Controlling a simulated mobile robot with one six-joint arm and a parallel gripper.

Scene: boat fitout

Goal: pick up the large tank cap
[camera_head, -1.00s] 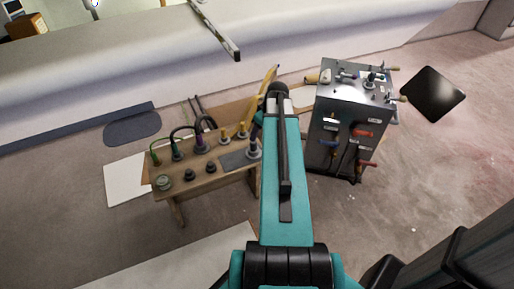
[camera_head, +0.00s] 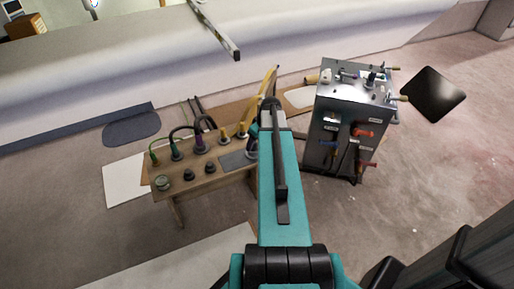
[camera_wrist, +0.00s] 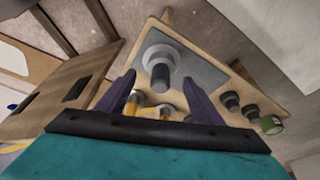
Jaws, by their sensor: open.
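A large pale grey round cap with a dark upright knob (camera_wrist: 161,76), which looks like the large tank cap, stands on a grey mat (camera_wrist: 198,68) on the wooden bench. My gripper (camera_wrist: 159,78) is open and empty, with its dark purple fingers on either side of the knob in the wrist view. I cannot tell whether the fingers touch it or how far above it they are. In the head view my arm covers most of the gripper and the cap, beside the grey mat (camera_head: 234,161).
The bench (camera_head: 180,188) also holds two small dark caps (camera_head: 189,174), a green-topped cap (camera_head: 163,182), and several hoses with yellow, purple and green fittings. A dark metal cabinet (camera_head: 318,150) with valves stands to the right. The floor beyond it is open.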

